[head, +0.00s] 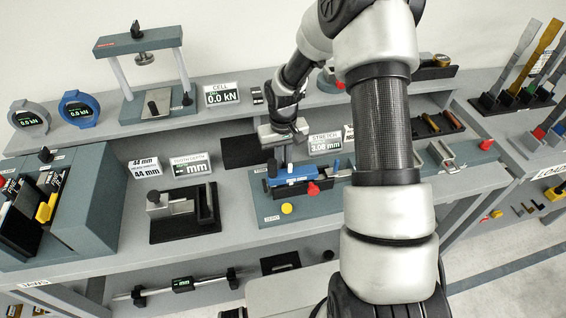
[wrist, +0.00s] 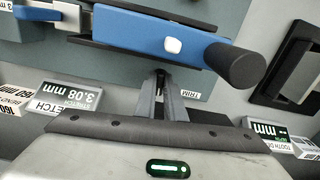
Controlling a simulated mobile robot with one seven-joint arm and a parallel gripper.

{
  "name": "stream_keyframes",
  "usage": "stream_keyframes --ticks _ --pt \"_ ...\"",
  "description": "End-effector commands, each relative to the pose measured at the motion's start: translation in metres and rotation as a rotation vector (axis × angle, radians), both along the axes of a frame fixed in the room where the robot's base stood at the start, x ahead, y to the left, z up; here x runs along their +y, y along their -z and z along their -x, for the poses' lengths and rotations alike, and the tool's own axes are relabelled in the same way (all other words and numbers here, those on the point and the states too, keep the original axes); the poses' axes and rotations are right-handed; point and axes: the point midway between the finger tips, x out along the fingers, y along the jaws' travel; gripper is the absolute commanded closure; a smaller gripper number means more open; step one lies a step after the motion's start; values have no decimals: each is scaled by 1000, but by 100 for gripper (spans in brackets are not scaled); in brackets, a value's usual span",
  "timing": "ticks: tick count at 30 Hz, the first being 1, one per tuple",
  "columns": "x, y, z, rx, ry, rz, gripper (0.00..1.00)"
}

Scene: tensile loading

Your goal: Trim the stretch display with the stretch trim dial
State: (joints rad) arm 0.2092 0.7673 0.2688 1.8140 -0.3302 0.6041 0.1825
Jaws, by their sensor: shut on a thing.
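The stretch display (head: 325,144) stands behind the blue stretch device (head: 291,174); it reads about 3.08 mm, the last digit being hard to read. In the wrist view the display (wrist: 72,98) is upside down at the left. My gripper (head: 284,156) points down just behind the blue device. In the wrist view my gripper (wrist: 161,85) is shut on a small dark knob (wrist: 161,73), which I take for the stretch trim dial. A TRIM label (wrist: 193,97) lies beside the fingers. The fingers hide most of the dial.
The blue device (wrist: 140,35) has a black end knob (wrist: 234,64) and a white button (wrist: 172,46), close to my fingers. A tooth depth display (head: 189,167) and a black-based gauge (head: 184,212) stand left. A cell display (head: 221,94) stands behind.

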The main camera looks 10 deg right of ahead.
Motion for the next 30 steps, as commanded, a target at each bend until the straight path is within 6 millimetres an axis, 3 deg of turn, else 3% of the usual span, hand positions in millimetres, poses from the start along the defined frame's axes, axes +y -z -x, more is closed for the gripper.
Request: stream_keyframes --ticks 30 --pt "-3 -1 -2 0 -876 0 100"
